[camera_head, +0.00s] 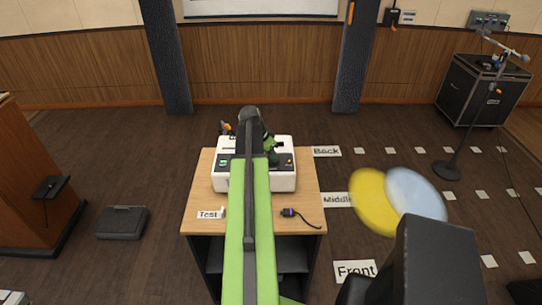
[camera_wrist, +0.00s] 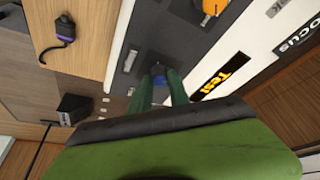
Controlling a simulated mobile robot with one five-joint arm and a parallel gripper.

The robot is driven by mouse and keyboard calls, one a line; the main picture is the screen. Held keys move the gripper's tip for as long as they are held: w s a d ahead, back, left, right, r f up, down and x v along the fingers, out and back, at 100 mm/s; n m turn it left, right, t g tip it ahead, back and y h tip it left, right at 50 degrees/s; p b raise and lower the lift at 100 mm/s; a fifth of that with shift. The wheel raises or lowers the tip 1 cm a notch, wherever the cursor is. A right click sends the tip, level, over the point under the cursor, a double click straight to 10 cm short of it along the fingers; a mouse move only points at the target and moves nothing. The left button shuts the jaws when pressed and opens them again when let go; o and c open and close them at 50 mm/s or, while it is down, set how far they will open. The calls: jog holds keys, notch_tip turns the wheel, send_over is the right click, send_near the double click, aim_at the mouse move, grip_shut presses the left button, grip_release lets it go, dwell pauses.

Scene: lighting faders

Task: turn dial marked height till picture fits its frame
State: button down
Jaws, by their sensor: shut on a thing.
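A white console (camera_head: 225,182) stands on a small wooden table (camera_head: 200,190) in the head view, largely covered by my green arm. In the wrist view my gripper (camera_wrist: 168,84) has its two dark green fingers closed around a small blue knob (camera_wrist: 158,80) on the console's dark panel. No label reading height is legible, so I cannot tell this knob's marking. A lit orange display reading "Test" (camera_wrist: 221,78) and a "Focus" label (camera_wrist: 297,33) are beside it. The picture screen (camera_head: 260,8) is cut off at the top of the head view; its fit cannot be seen.
An orange knob (camera_wrist: 210,8) is on the same panel. A purple-ended cable (camera_head: 290,212) and a "Test" card (camera_head: 210,214) lie on the table. Yellow (camera_head: 372,203) and pale blue (camera_head: 417,192) discs appear at right. A black case (camera_head: 122,222) lies on the floor.

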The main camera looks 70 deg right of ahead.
dwell(0.3)
jog(key=n+t, duration=0.1)
jog(key=n, duration=0.1)
jog(key=shift+s+a+n, duration=0.1)
jog(key=shift+s+n, duration=0.05)
jog(key=shift+n, duration=0.25)
jog(key=shift+n+t+h, duration=0.3)
jog(key=shift+n+t, duration=0.3)
jog(key=shift+n, duration=1)
jog(key=c, duration=1.3)
grip_release()
jog(key=shift+o, duration=0.2)
jog(key=shift+r, duration=0.1)
